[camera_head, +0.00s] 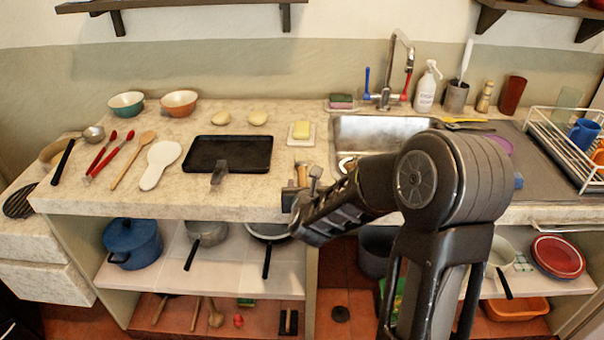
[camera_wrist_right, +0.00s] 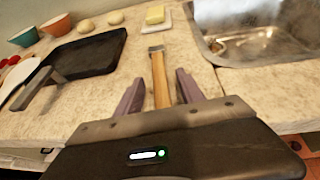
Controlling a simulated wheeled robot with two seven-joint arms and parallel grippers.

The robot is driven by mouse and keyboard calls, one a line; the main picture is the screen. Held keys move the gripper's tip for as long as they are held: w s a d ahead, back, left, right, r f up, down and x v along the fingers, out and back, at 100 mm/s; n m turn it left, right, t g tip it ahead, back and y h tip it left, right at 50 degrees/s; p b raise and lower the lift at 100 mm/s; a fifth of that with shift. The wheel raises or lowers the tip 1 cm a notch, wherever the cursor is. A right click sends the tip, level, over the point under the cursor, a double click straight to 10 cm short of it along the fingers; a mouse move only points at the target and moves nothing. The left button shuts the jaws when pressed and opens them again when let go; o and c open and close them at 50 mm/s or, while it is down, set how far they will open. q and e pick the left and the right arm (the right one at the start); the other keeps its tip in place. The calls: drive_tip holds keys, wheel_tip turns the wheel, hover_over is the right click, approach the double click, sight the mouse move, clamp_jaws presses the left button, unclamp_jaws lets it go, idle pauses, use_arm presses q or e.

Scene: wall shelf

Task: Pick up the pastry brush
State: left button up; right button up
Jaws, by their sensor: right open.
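The pastry brush (camera_wrist_right: 158,78) lies on the stone counter, with a flat wooden handle and a grey end pointing away from me in the right wrist view. In the head view it shows only in part (camera_head: 302,173), near the counter's front edge, partly hidden by my right arm. My right gripper (camera_wrist_right: 159,88) is open, with one finger on each side of the brush handle. In the head view the right gripper (camera_head: 303,192) is at the counter's front edge. My left gripper is not in view.
A black griddle pan (camera_head: 228,153) lies left of the brush. A butter dish (camera_head: 300,133) is behind it, and the sink (camera_head: 380,130) is to the right. Spoons and a white spatula (camera_head: 161,164) lie farther left. Shelves with pots are below the counter.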

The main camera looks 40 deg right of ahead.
drive_tip(key=shift+c, duration=0.2)
clamp_jaws()
idle(0.3)
